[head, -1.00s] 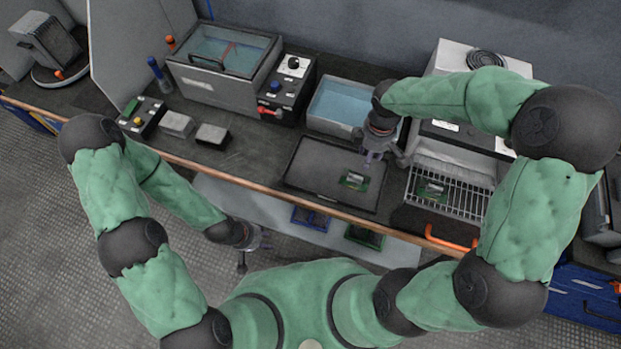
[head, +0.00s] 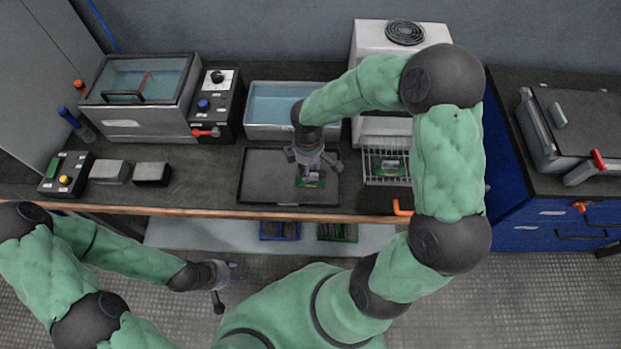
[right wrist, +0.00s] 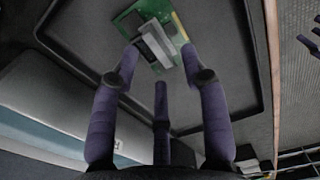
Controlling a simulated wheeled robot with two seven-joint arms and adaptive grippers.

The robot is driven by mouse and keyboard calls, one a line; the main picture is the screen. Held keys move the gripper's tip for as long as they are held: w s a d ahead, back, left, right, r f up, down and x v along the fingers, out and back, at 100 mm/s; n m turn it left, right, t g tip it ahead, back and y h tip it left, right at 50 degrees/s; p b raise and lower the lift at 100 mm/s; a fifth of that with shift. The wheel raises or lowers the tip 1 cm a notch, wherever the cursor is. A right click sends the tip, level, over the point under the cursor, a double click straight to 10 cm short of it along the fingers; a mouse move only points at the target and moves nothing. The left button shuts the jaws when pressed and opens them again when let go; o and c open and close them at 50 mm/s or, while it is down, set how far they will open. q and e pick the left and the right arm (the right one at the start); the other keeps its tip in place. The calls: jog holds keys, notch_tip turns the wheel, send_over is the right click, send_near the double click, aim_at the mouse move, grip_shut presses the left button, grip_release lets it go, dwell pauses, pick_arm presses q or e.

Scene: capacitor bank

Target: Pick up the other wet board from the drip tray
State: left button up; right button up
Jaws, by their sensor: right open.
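A green wet board (head: 310,180) with a grey component lies on the dark drip tray (head: 262,185), at the tray's right side. It also shows in the right wrist view (right wrist: 152,36). My right gripper (head: 313,166) is over this board with fingers pointing down. In the right wrist view its purple fingers (right wrist: 160,58) are spread and empty, with the board just beyond the tips. I cannot tell whether they touch it. Another green board (head: 390,168) lies on the wire rack (head: 375,180) to the right. My left gripper (head: 222,286) is open and empty, below the bench front.
A blue-filled basin (head: 278,108) stands behind the tray. A lidded bath (head: 140,90) and a control box (head: 217,100) stand left. A white machine (head: 378,40) is behind the rack. Blue and green bins (head: 337,232) sit on a lower shelf.

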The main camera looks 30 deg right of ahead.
notch_tip(320, 180, down, 2)
jog(key=shift+f, duration=0.1)
grip_shut()
jog(key=shift+r, duration=0.25)
